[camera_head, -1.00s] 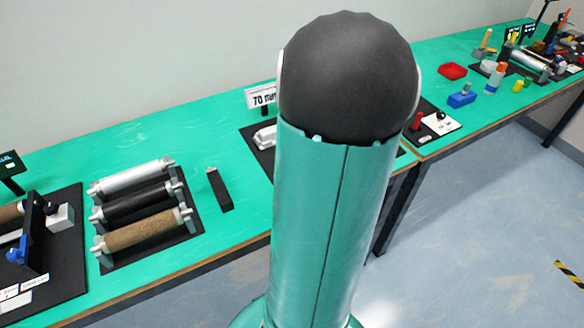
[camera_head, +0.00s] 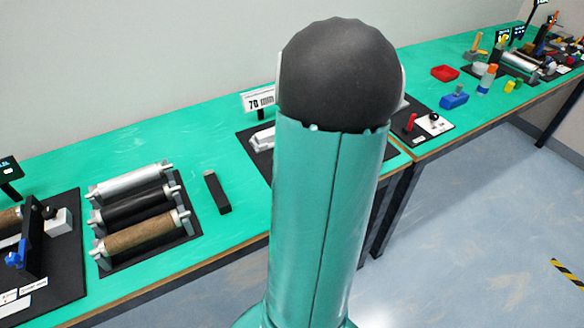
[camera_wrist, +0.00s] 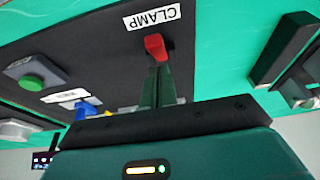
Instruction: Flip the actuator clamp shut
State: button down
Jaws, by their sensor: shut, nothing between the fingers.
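A clamp lever with a red tip (camera_wrist: 155,46) shows in the wrist view, by a white label (camera_wrist: 152,16) reading CLAMP on a black base plate (camera_wrist: 90,50). My gripper (camera_wrist: 157,78) has its green fingers together, with nothing held. The fingertips appear right at the red tip; whether they touch it I cannot tell. The rest of the lever is hidden behind the fingers. My gripper is not visible in the head view, where my upright arm blocks the middle.
The wrist view shows a green button (camera_wrist: 31,83), a blue part (camera_wrist: 86,108) and a black bar (camera_wrist: 283,48). In the head view, a roller stand (camera_head: 187,235), black block (camera_head: 217,192) and 70 mm sign (camera_head: 258,102) stand on the green bench (camera_head: 95,150).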

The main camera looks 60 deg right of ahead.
jog(key=shift+w+a, duration=0.1)
jog(key=shift+w+r, duration=0.15)
jog(key=shift+r, duration=0.15)
jog(key=v, duration=1.1)
jog(key=shift+s, duration=0.35)
